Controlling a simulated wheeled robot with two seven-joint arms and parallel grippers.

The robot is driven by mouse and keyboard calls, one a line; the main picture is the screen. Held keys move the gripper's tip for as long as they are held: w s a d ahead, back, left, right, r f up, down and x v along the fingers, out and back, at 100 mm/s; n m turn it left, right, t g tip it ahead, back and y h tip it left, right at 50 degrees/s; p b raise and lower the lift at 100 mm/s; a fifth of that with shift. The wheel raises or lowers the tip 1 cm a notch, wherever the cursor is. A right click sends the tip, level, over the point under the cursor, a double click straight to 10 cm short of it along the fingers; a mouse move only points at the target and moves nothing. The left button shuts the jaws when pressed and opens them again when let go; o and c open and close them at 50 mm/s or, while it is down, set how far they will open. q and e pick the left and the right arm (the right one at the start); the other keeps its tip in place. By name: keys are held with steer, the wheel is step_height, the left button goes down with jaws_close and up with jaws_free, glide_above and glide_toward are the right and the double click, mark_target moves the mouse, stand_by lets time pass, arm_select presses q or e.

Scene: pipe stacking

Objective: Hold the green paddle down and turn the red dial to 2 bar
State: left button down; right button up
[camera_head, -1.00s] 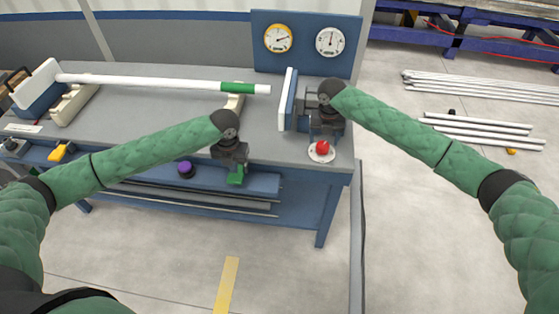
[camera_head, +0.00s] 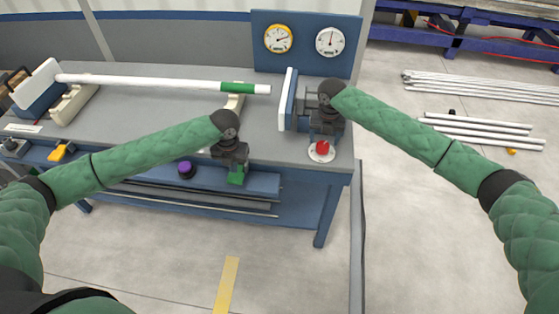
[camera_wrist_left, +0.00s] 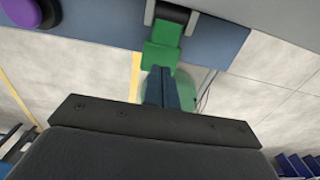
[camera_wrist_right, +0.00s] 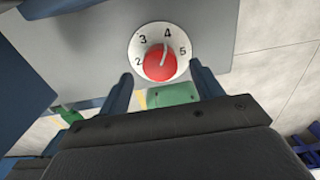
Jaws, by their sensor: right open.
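The green paddle (camera_wrist_left: 162,45) hangs at the bench's front edge; it also shows in the head view (camera_head: 236,178). My left gripper (camera_wrist_left: 160,72) is shut, with its fingers together at the paddle's lower end; I cannot tell how firmly they touch. The red dial (camera_wrist_right: 160,64) sits on a white scale plate (camera_wrist_right: 135,45) marked 2 to 5. Its white pointer line points near 4. My right gripper (camera_wrist_right: 160,80) is open, with a finger on either side of the dial and gaps showing between. The dial also shows in the head view (camera_head: 322,147).
A yellow-rimmed gauge (camera_head: 278,39) and a white gauge (camera_head: 330,42) stand on the back panel. A white pipe (camera_head: 150,81) with a green band lies along the bench (camera_head: 180,110). A purple knob (camera_head: 186,169) and yellow handle (camera_head: 60,152) are on the front, left of the paddle.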

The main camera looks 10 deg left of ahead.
mark_target(323, 145)
arm_select(q)
steer(key=shift+f, duration=2.6)
steer(key=shift+s+f, duration=0.1)
steer(key=shift+s, duration=0.05)
arm_select(e)
steer(key=m, duration=0.5)
steer(key=shift+m, duration=0.4)
steer(key=shift+f, duration=2.45)
steer(key=shift+s+f, duration=0.1)
